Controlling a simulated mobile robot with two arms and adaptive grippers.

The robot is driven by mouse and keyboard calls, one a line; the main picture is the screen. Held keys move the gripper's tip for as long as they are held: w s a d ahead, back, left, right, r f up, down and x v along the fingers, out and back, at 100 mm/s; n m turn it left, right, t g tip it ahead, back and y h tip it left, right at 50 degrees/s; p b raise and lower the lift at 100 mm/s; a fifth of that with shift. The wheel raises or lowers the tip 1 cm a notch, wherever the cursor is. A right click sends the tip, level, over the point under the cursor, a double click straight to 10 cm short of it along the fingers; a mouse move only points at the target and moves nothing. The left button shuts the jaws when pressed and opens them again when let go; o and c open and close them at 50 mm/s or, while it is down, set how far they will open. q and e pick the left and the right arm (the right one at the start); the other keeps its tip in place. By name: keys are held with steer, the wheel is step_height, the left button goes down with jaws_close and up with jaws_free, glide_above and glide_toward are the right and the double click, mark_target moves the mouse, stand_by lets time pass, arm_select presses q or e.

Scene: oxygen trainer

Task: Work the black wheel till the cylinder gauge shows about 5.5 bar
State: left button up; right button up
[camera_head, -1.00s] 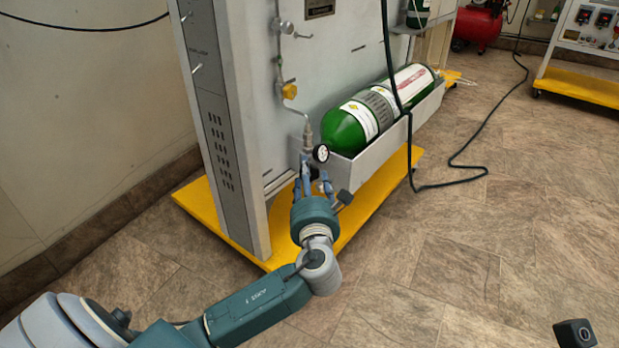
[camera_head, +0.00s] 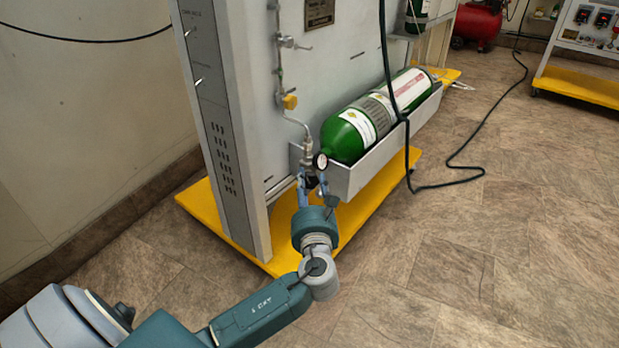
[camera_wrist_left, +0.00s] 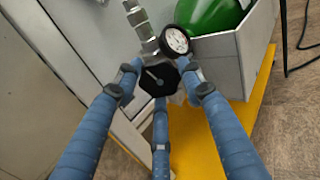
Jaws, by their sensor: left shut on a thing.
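The black wheel (camera_wrist_left: 159,79) is an octagonal knob with a pale pointer mark, below the cylinder gauge in the left wrist view. My left gripper (camera_head: 312,183) is shut on it, with blue fingers (camera_wrist_left: 126,82) around its rim. In the head view the wheel (camera_head: 311,182) shows small and dark between the fingers. The gauge (camera_wrist_left: 175,40) has a white dial and black rim; its reading is too small to tell. It also shows in the head view (camera_head: 320,161). The green cylinder (camera_head: 347,137) lies behind it. My right gripper is not in view.
The cylinder rests in a grey tray (camera_head: 372,170) on a panel stand with a yellow base (camera_head: 232,228). A black hose (camera_head: 408,160) hangs past the tray onto the floor.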

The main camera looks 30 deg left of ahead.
arm_select(q)
steer(key=shift+d+f+n+p, duration=0.15)
steer(key=shift+f+n+p, duration=0.25)
steer(key=shift+n, duration=0.6)
steer(key=shift+f, duration=0.1)
steer(key=o, duration=1.1)
steer(key=shift+o, duration=0.2)
steer(key=shift+s+r, duration=0.1)
steer(key=shift+r, duration=0.15)
steer(key=v, duration=1.2)
